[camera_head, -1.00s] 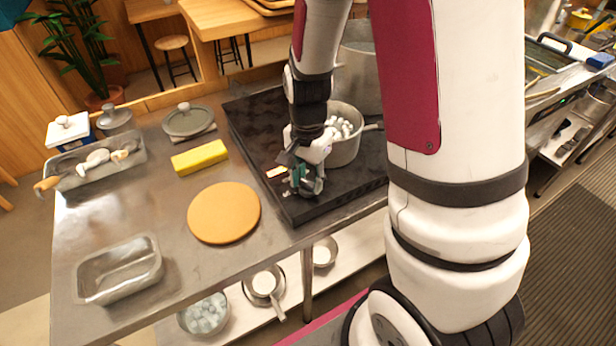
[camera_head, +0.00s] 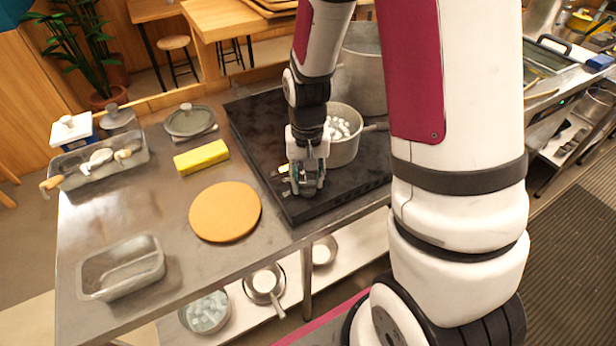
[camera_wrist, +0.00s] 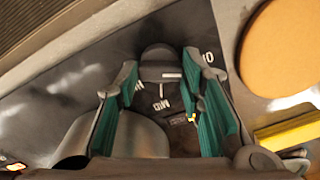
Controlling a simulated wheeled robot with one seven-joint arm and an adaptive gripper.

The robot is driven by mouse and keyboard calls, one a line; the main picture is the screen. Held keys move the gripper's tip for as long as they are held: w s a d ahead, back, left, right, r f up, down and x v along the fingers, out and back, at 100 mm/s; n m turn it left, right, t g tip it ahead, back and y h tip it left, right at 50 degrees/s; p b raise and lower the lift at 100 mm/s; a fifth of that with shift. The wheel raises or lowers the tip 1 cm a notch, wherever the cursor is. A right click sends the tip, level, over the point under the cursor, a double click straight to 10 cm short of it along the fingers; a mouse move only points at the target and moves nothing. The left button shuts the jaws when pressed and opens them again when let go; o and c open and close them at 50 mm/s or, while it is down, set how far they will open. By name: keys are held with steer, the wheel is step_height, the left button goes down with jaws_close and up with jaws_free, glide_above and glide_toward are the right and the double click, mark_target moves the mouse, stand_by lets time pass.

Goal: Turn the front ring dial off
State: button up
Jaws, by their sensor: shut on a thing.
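The front ring dial (camera_wrist: 160,62) is a dark round knob with a short white mark, on the black cooktop (camera_head: 262,140). In the wrist view it sits between my gripper's two green-padded fingertips (camera_wrist: 158,72), which close on its sides. In the head view my gripper (camera_head: 307,186) points down at the cooktop's front edge and hides the dial.
A white-filled pot (camera_head: 345,150) stands just behind my gripper, with a larger pot (camera_head: 362,90) behind it. Left on the steel counter are a round orange board (camera_head: 224,212), a yellow block (camera_head: 201,157) and an empty metal tray (camera_head: 122,268).

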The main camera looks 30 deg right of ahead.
mark_target(308, 183)
stand_by(0.5)
steer(key=o, duration=1.2)
steer(key=shift+c, duration=0.2)
steer(key=shift+r, duration=0.1)
step_height(308, 183, up, 12)
